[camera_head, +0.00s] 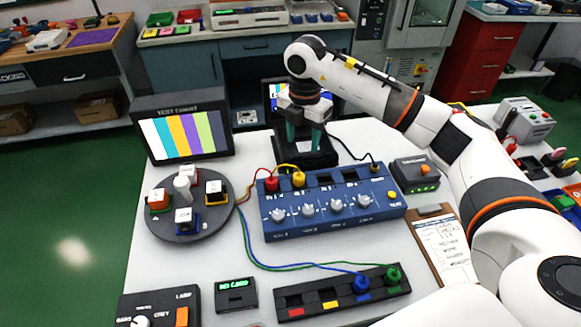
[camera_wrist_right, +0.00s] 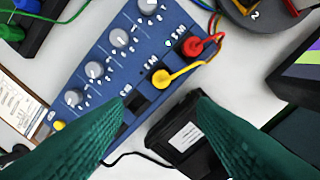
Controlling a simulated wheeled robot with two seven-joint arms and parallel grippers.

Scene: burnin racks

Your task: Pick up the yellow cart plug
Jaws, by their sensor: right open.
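The yellow plug (camera_head: 298,179) sits in the back left part of the blue panel box (camera_head: 330,225), just right of the red plug (camera_head: 271,184). A yellow cable runs from it. In the right wrist view the yellow plug (camera_wrist_right: 161,78) lies ahead of the gap between my fingers, with the red plug (camera_wrist_right: 192,46) further up and right. My right gripper (camera_head: 303,146) is open and empty, pointing down behind the blue box. Its teal fingers also show in the right wrist view (camera_wrist_right: 160,106), apart from the plug. My left gripper is not in view.
A black stand (camera_head: 318,160) is behind the box, close to my fingers. A round dark turntable (camera_head: 222,222) with several blocks stands left. A black strip (camera_head: 342,292) with blue and green plugs lies in front. A clipboard (camera_head: 442,245) lies right. Cables cross the white table.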

